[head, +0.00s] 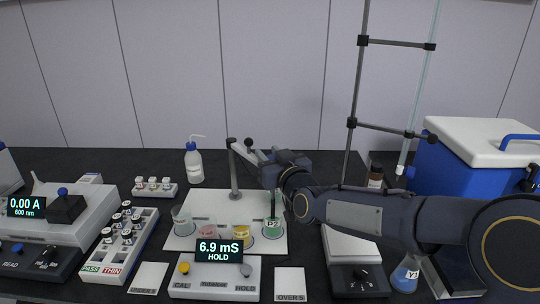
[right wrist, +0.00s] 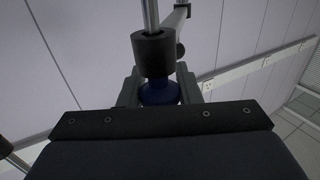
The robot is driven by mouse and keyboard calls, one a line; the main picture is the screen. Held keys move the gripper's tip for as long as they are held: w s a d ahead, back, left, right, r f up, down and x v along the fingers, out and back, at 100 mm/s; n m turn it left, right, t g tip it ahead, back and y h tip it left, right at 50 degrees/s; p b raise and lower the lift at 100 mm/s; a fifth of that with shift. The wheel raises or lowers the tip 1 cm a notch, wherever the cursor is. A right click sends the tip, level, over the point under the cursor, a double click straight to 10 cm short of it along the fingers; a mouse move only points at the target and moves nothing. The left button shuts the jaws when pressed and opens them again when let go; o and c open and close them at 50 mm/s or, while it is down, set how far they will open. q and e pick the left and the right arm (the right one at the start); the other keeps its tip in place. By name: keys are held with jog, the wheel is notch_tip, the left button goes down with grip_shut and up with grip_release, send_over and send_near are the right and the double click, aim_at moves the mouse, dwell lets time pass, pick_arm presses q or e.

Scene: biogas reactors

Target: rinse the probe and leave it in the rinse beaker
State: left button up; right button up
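My right gripper (head: 272,174) is over the mat at the right end of the beaker row. In the right wrist view its fingers (right wrist: 158,88) flank the probe's blue body (right wrist: 158,94) and appear closed on it, just below a black collar (right wrist: 154,52). In the head view the probe's thin lower part (head: 273,205) runs down to the green beaker marked D2 (head: 273,230); its tip cannot be made out. A clear beaker (head: 182,220), a pink beaker (head: 207,227) and a yellow beaker (head: 242,234) stand to the left. My left gripper is not in view.
The stand's post (head: 235,180) and arm rise beside my gripper. The meter (head: 215,275) reads 6.9 mS HOLD. A wash bottle (head: 194,163) stands behind. A vial rack (head: 120,240) is left; a blue cooler (head: 450,165) and tall rod frame (head: 352,122) are right.

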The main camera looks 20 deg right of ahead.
grip_shut()
notch_tip(320, 180, up, 8)
jog(key=p, duration=0.5)
jog(key=shift+r, duration=0.25)
jog(key=shift+o, duration=0.8)
grip_release()
jog(key=o, duration=0.4)
jog(key=shift+o, duration=0.2)
jog(key=shift+f, duration=0.1)
jog(key=s+d, duration=0.1)
jog(key=s, duration=0.6)
jog(key=shift+s+d, duration=0.15)
jog(key=shift+s, duration=0.2)
